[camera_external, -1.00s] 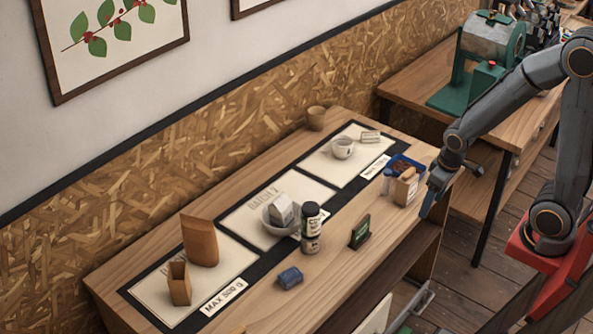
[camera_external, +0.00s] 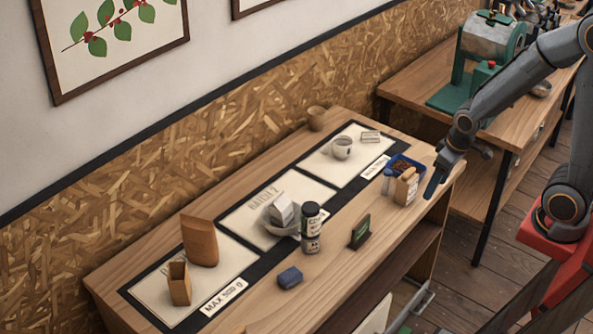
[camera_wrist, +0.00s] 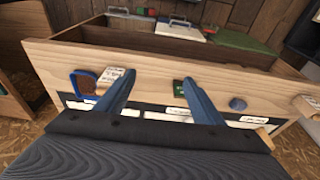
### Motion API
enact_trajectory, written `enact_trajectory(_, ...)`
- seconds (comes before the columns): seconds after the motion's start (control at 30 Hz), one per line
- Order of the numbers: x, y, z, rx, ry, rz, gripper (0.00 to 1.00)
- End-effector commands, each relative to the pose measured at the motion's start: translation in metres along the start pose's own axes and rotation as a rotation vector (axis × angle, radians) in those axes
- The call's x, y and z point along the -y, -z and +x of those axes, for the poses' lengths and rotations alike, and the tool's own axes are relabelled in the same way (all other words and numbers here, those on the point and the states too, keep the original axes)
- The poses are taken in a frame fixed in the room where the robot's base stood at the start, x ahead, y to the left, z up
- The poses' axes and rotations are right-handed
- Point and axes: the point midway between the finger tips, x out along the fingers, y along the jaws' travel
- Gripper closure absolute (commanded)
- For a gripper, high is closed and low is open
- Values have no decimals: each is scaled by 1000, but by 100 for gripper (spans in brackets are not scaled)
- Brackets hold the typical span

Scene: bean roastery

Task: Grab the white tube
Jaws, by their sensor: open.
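A small pale upright item with blue on it (camera_external: 388,181) stands beside the blue tray at the right end of the bench; it may be the white tube, but it is too small to be sure. A dark bottle with a white band (camera_external: 311,225) stands near the bench middle. My gripper (camera_external: 432,186) is just off the right front of the bench, near the paper bag, pointing down. In the wrist view my gripper (camera_wrist: 152,76) shows two blue fingers spread apart with nothing between them.
A blue tray of beans (camera_external: 408,160) and a paper bag (camera_external: 405,188) are closest to my gripper. A green sign (camera_external: 360,233), a blue lump (camera_external: 290,277), a bowl with a white box (camera_external: 282,222) and a cup (camera_external: 342,148) stand farther along. A green roaster (camera_external: 490,62) is behind.

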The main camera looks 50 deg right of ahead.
Motion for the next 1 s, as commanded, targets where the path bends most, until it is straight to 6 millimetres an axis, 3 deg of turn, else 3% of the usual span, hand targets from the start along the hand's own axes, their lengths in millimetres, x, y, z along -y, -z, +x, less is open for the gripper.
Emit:
enact_trajectory(0.03, 0, 0, 0, 0, 0, 0, 48)
enact_trajectory(0.17, 0, 0, 0, 0, 0, 0, 69)
enact_trajectory(0.43, 0, 1, 0, 0, 0, -3, 69)
enact_trajectory(0.57, -4, 12, 8, 8, -2, -65, 69)
enact_trajectory(0.77, -25, 63, 42, 57, 1, -387, 69)
enact_trajectory(1.0, -64, 130, 87, 126, 43, -872, 69)
